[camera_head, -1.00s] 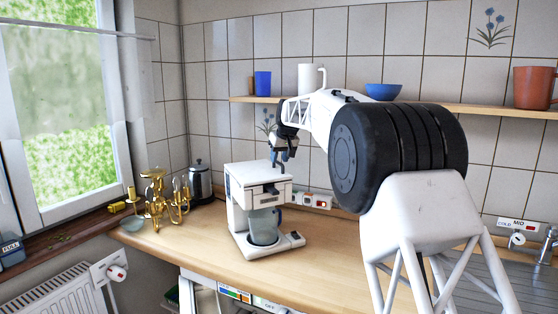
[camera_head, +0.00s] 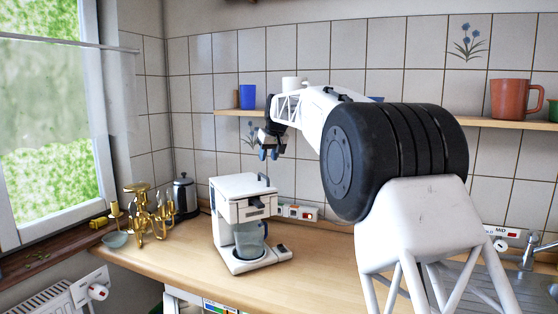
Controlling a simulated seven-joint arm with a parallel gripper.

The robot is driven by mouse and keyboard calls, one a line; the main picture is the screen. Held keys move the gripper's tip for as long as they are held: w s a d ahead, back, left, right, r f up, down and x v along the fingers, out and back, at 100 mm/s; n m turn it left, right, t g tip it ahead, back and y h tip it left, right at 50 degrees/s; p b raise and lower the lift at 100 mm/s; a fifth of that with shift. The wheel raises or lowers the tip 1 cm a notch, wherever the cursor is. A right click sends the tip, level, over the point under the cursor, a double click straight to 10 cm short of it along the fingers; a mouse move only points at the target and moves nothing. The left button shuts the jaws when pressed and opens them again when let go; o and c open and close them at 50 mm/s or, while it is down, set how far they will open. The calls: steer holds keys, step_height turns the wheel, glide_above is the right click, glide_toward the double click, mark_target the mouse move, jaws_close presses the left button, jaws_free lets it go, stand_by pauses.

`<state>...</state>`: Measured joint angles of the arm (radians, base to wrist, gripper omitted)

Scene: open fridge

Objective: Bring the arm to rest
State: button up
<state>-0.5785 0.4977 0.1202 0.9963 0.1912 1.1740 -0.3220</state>
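My arm reaches from the lower right toward the back wall, and its large black joint fills the middle right of the view. My gripper (camera_head: 268,153) points down above and a little behind the white coffee maker (camera_head: 243,213), apart from it. The gripper is small and dark here, and I cannot tell how far its fingers are apart. Nothing shows held in it. A glass jug (camera_head: 250,240) stands in the coffee maker.
Left of the coffee maker stand a brass candelabra (camera_head: 140,212) and a kettle (camera_head: 185,196). The front counter (camera_head: 180,262) is clear.

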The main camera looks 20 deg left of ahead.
steer(key=s+d+r+m, duration=0.1)
steer(key=s+d, duration=0.2)
steer(key=d, duration=0.5)
steer(key=s+d+r+m+h, duration=0.1)
steer(key=s+d, duration=0.1)
steer(key=d, duration=0.5)
steer(key=s+d+r+m, duration=0.1)
steer(key=s+d+r, duration=0.15)
steer(key=d, duration=0.55)
steer(key=s+d+f+m+h, duration=0.1)
steer(key=s+d+f+m, duration=0.15)
steer(key=s+d, duration=1.3)
steer(key=s+d+f+m, duration=0.1)
steer(key=s+d+f, duration=0.6)
steer(key=s, duration=0.5)
steer(key=s+d+f+m+h, duration=0.1)
steer(key=s+d+f+m, duration=0.1)
steer(key=s+d+f, duration=0.4)
steer(key=s+d+f+m+h, duration=0.1)
steer(key=s+d+f, duration=0.6)
steer(key=s, duration=1.1)
steer(key=d, duration=0.3)
steer(key=shift+s+d+f, duration=0.3)
steer(key=shift+d+f, duration=0.05)
steer(key=shift+d, duration=0.05)
steer(key=shift+m, duration=0.25)
